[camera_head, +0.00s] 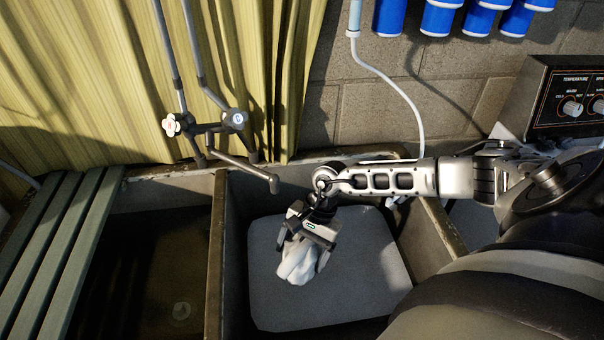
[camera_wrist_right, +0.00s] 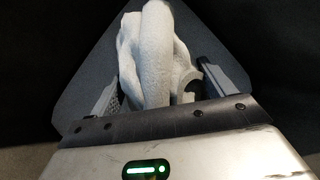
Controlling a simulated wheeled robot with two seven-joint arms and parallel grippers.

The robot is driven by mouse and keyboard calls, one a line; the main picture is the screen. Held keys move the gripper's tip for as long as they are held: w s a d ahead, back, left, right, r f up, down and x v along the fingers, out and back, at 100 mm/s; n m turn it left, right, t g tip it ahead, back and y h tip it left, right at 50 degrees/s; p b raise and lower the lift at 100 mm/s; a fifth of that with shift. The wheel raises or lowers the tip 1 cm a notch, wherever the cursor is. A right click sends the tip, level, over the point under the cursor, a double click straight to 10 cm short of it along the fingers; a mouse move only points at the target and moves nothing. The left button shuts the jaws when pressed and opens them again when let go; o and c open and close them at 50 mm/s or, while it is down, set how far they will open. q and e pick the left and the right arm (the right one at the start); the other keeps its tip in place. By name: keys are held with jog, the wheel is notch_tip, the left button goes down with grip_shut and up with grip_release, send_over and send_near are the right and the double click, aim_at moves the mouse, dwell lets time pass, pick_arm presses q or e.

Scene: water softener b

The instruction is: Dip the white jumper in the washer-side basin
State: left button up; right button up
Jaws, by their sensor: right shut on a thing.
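The white jumper (camera_head: 297,261) is a bunched cloth held in my right gripper (camera_head: 309,250). It also shows in the right wrist view (camera_wrist_right: 153,55), between the two fingers, with folds reaching past the fingertips. The gripper points down over the right-hand basin (camera_head: 232,285), the one nearer the control panel. Below the jumper is a pale grey, rounded flat surface (camera_head: 365,265) inside this basin; I cannot tell whether it is water or a solid base. I cannot tell whether the jumper touches it. My left gripper is not in view.
A left basin (camera_head: 145,265) is dark, with a slatted wooden board (camera_head: 50,245) across its left side. A tap (camera_head: 245,165) reaches over the divider. A washer control panel (camera_head: 570,100) stands at right. Blue canisters (camera_head: 440,18) hang above. A yellow curtain (camera_head: 90,80) hangs behind.

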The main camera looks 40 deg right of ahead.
notch_tip(320, 180, down, 14)
jog(key=b, duration=0.7)
jog(key=shift+f+b, duration=0.25)
jog(key=shift+b, duration=0.15)
jog(key=shift+f+b, duration=0.45)
jog(key=shift+f, duration=0.15)
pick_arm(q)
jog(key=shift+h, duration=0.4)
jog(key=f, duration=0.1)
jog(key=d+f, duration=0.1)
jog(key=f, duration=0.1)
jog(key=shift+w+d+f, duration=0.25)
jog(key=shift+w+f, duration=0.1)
pick_arm(e)
jog(key=shift+f, duration=0.3)
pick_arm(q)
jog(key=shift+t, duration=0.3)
pick_arm(e)
jog(key=shift+d, duration=0.1)
pick_arm(q)
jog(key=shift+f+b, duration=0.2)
jog(key=shift+b, duration=0.15)
pick_arm(e)
jog(key=shift+s+d, duration=0.25)
jog(key=shift+d, duration=0.1)
jog(key=shift+w+a, duration=0.1)
